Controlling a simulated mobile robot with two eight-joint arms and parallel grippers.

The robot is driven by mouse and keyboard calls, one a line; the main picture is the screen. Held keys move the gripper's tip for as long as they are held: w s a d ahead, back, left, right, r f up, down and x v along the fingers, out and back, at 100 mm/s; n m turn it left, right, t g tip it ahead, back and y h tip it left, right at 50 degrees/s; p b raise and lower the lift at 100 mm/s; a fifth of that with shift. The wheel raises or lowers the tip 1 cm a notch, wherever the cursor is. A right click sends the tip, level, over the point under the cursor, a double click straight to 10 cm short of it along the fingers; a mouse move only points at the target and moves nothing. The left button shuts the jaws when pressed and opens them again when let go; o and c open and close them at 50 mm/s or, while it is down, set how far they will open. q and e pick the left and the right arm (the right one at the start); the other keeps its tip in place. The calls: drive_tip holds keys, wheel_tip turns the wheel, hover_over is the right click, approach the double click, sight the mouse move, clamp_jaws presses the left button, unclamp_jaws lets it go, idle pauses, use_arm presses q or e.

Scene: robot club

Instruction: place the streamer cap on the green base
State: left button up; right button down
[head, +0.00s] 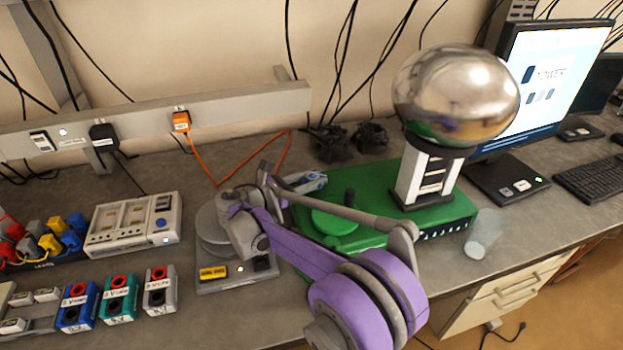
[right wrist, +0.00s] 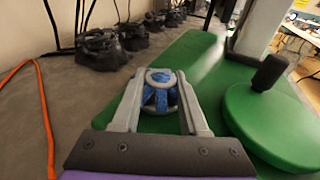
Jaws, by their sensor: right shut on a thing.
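The streamer cap (right wrist: 160,92), a small grey ring-shaped piece with blue strips, sits between the two fingers of my right gripper (right wrist: 161,100) in the right wrist view. In the head view my right gripper (head: 300,182) is shut on the cap (head: 313,181), at the back left corner of the green base (head: 370,183). The green base also shows in the right wrist view (right wrist: 190,55). I cannot tell whether the cap touches the base. My left gripper is not in view.
A large silver sphere (head: 455,95) stands on a white and black column (head: 427,177) on the base. A round green disc (right wrist: 268,122) with a black knob lies on the base. A clear glass (head: 483,235) stands at right. Black bundles (head: 335,143) lie behind.

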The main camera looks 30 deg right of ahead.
drive_tip(key=shift+f, duration=0.1)
drive_tip(key=shift+c, duration=2.2)
unclamp_jaws()
drive_tip(key=shift+a, duration=0.1)
drive_tip(key=v, duration=1.2)
